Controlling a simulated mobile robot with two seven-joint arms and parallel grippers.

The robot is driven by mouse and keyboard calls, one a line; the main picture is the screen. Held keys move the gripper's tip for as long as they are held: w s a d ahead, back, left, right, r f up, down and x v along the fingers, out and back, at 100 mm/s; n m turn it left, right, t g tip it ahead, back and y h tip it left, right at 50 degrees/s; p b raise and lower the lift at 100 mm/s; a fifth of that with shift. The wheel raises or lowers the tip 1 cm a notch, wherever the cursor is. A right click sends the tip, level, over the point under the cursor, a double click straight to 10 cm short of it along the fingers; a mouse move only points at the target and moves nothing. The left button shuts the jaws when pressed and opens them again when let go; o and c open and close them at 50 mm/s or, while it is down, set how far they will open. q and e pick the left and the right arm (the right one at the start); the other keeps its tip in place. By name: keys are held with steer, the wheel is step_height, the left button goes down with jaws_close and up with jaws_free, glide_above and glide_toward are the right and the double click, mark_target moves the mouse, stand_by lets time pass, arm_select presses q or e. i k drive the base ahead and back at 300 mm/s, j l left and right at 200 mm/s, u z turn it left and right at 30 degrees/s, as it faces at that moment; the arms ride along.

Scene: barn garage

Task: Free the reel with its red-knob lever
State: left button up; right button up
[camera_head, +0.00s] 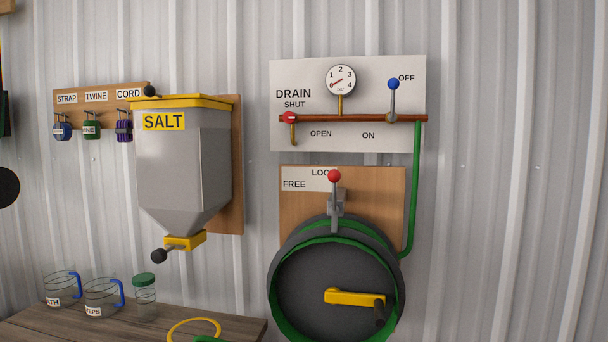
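The hose reel (323,285) is a dark drum with green hose, mounted low on a wooden backboard (385,195). A yellow crank arm (350,297) with a black handle sits on its face. Above the drum, the lever with a red knob (334,176) stands about upright on a grey bracket (336,203). A white label (300,181) behind it reads FREE at the left; the word starting LOC is partly covered by the knob. The knob is at the LOC side, right of FREE. Neither of my grippers is in view.
Above is a white panel (350,140) with a gauge, a red-handled drain valve and a blue-knobbed lever (393,86). Left of the reel hangs a SALT hopper (185,165). A wooden bench (130,328) with jars is at lower left. The corrugated wall at right is clear.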

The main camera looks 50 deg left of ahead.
mark_target(333, 176)
steer(key=i+l+u, duration=0.2)
steer(key=u, duration=0.25)
steer(key=i+l+u, duration=0.2)
steer(key=u, duration=0.25)
